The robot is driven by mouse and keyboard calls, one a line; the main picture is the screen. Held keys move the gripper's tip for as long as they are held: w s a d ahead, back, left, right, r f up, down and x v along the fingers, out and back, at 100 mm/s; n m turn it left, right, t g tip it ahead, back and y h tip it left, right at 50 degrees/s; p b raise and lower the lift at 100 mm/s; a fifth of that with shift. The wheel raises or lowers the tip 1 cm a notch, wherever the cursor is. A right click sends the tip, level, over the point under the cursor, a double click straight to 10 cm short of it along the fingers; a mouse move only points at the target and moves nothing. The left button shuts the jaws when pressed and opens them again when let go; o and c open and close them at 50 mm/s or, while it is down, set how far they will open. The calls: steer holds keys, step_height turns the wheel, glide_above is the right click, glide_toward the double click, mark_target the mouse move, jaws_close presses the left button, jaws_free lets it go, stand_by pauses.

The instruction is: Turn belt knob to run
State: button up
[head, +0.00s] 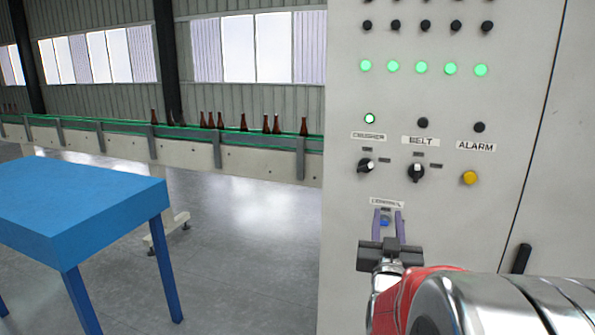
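The belt knob (416,172) is a black rotary knob under the BELT label (420,141) on the grey control panel (350,265). The small lamp (423,123) above that label is dark. My gripper (388,213) is at the lower part of the panel, below and a little left of the belt knob. Its two purple fingers are apart, with a blue button (385,221) seen between them. I cannot tell whether the fingers touch the panel. Nothing is held between them.
The crusher knob (366,165) is left of the belt knob, under a green-lit lamp (370,118). A yellow alarm button (469,178) is to the right. A blue table (75,205) stands at the left. Behind it, a conveyor (245,160) carries several amber bottles (304,126).

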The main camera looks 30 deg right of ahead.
steer(key=s+d+r+m+h, duration=0.1)
steer(key=s+d+h, duration=0.2)
steer(key=s+d, duration=0.1)
steer(key=shift+s+r, duration=0.2)
steer(key=shift+r, duration=0.15)
steer(key=shift+d, duration=0.15)
